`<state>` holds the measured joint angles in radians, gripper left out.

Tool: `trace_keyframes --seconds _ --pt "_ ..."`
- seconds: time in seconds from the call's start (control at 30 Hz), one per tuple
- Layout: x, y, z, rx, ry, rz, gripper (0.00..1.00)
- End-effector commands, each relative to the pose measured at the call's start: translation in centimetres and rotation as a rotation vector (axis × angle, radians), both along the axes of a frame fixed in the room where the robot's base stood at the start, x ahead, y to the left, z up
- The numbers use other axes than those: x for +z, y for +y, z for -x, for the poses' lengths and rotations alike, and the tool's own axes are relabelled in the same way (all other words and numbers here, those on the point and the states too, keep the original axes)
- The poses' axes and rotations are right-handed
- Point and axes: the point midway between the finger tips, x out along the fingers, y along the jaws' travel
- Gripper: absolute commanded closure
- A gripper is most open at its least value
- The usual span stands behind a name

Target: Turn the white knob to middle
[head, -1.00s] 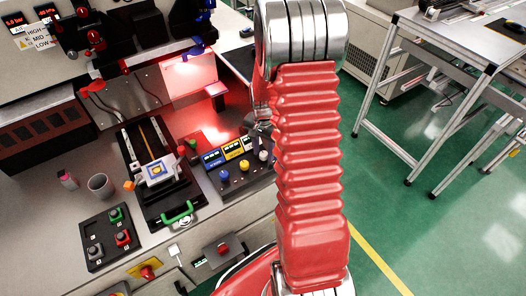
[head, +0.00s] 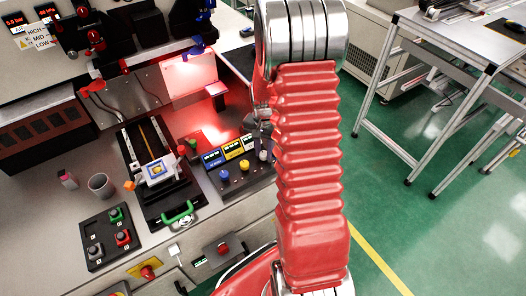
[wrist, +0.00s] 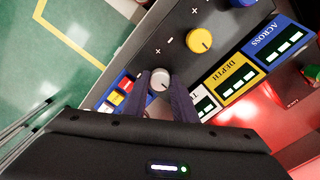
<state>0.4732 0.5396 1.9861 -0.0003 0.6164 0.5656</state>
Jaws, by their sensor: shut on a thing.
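The white knob (wrist: 160,79) sits on a dark control panel in the wrist view, with its top face showing and a small dark mark on it. My gripper (wrist: 159,84) has one dark finger on each side of the knob and is shut on it. In the head view the knob (head: 263,155) is a small pale spot below my gripper (head: 262,142), partly hidden by the fingers. A white-labelled display (wrist: 204,105) lies beside the knob, its label partly hidden by a finger.
A yellow knob (wrist: 199,40) with a DEPTH display (wrist: 232,77) is close to the right finger. A blue knob (head: 224,176) and an ACROSS display (wrist: 277,44) lie farther along. A green-handled slide (head: 178,214) stands left of the panel.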

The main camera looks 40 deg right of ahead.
Motion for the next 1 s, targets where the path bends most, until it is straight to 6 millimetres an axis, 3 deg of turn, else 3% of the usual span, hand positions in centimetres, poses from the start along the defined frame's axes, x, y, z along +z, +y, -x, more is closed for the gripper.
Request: trace_keyframes --seconds 0.2,0.23,0.47,0.77,1.0 --pt "0.1 0.0 -0.1 0.000 -0.003 0.001 0.97" --pt "0.1 0.0 -0.1 0.000 -0.003 0.001 0.74" --pt "0.0 0.0 -0.1 -0.001 -0.001 0.000 0.58" --pt "0.1 0.0 0.0 -0.001 -0.001 0.000 0.57" --pt "1.9 0.0 -0.1 -0.001 -0.003 0.002 0.57"
